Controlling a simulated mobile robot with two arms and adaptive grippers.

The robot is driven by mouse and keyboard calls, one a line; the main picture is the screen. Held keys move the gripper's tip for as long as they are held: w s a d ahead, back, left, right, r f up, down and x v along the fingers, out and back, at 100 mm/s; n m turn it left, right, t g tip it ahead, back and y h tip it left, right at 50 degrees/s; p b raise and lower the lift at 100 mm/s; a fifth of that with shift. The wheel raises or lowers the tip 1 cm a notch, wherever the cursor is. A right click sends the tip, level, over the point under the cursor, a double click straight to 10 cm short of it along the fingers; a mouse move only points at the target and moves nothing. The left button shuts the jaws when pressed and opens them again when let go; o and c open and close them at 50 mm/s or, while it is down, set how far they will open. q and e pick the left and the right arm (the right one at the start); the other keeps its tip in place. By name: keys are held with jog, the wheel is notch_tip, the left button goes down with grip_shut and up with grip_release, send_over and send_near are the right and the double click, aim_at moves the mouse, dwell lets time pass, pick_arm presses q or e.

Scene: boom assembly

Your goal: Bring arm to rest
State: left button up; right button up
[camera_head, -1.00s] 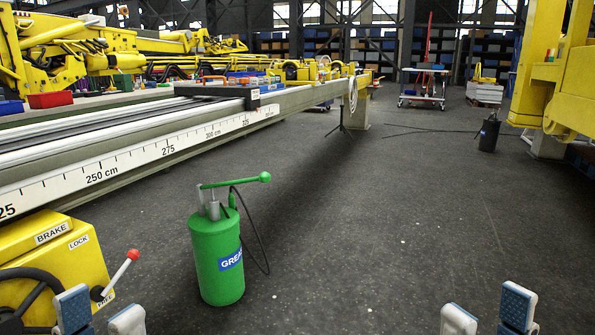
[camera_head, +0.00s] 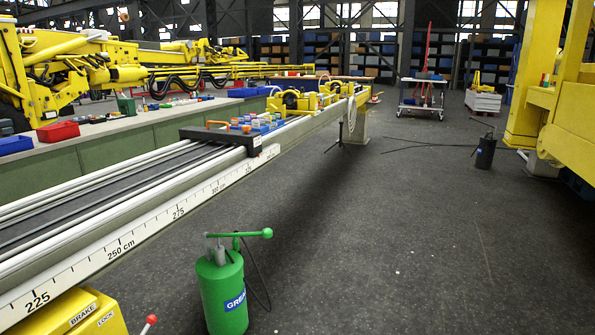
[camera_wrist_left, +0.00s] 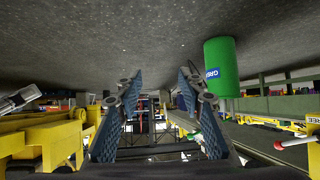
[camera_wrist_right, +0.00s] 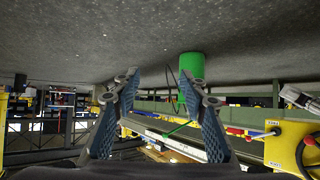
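My left gripper (camera_wrist_left: 147,110) shows in the left wrist view with its two blue-padded fingers spread apart and nothing between them. My right gripper (camera_wrist_right: 158,110) shows in the right wrist view, also open and empty. Neither gripper is in the head view. The green grease pump (camera_head: 222,290) stands upright on the floor at the lower middle of the head view. It also shows at the upper right of the left wrist view (camera_wrist_left: 221,68) and in the right wrist view (camera_wrist_right: 191,68). Both grippers are apart from it.
A long rail with a measuring scale (camera_head: 150,229) runs along the left, carrying a dark tray (camera_head: 215,136) of small coloured parts. A yellow brake box (camera_head: 75,313) with a red-knobbed lever is at lower left. A yellow frame (camera_head: 568,140) stands right. The middle floor is clear.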

pick_arm(q)
jog(key=s+a+f+g+y+p, duration=0.1)
jog(key=s+a+f+g+p, duration=0.2)
jog(key=s, duration=0.7)
jog(key=s+a+f+g+y+p, duration=0.1)
jog(key=s+a+f+g+p, duration=0.2)
jog(key=s, duration=0.8)
jog(key=s+a+f+g+p, duration=0.3)
jog(key=s+g, duration=0.1)
jog(key=s, duration=0.7)
jog(key=shift+s+y, duration=0.2)
jog(key=shift+y, duration=0.2)
pick_arm(e)
jog(key=s+d+f+g+h, duration=0.1)
jog(key=s+d+f+g, duration=0.2)
jog(key=s, duration=0.7)
jog(key=s+d+f+g+h, duration=0.1)
jog(key=s+d+f+g, duration=0.2)
jog(key=s, duration=0.8)
jog(key=s+d+f+g, duration=0.3)
jog(key=s+g, duration=0.1)
jog(key=s, duration=0.7)
jog(key=shift+s+h, duration=0.2)
jog(key=shift+h, duration=0.2)
pick_arm(q)
jog(key=shift+c, duration=1)
pick_arm(e)
jog(key=shift+c, duration=1.1)
jog(key=shift+w, duration=0.15)
jog(key=shift+c, duration=0.4)
